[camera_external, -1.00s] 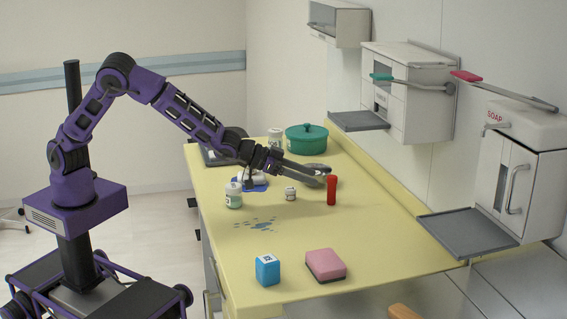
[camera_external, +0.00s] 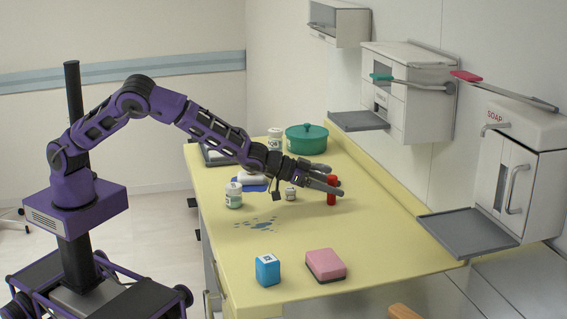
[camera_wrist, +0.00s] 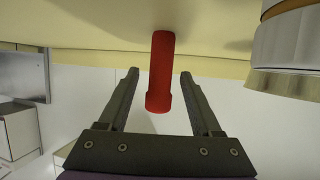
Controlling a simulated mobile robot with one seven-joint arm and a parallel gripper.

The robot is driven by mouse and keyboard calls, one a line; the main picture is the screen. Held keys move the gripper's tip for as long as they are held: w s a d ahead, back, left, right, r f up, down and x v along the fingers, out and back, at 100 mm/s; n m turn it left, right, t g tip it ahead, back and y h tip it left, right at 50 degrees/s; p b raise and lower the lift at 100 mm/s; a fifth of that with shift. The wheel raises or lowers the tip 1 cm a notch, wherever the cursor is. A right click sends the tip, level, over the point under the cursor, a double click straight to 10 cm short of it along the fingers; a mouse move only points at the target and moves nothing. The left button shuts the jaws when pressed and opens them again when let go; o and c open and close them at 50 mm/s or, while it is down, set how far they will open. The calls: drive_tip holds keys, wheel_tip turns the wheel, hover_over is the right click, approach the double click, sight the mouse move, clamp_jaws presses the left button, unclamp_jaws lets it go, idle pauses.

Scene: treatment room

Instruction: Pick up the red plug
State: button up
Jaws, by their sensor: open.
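The red plug (camera_external: 331,196) stands upright on the yellow counter. In the external view my gripper (camera_external: 334,181) is right at it, with its fingers across the plug's upper part. In the wrist view the plug (camera_wrist: 160,75) lies between the two fingertips of my gripper (camera_wrist: 159,74), with a visible gap on each side. The jaws are open, and the fingers do not appear to touch the plug. The plug's middle is partly hidden by a finger in the external view.
A teal pot (camera_external: 307,138) is at the back. A pink sponge (camera_external: 326,265) and a blue box (camera_external: 268,270) lie at the front. The counter right of the plug (camera_external: 385,225) is clear.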

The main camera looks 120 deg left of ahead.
clamp_jaws()
drive_tip(key=shift+r, duration=0.1)
idle(0.4)
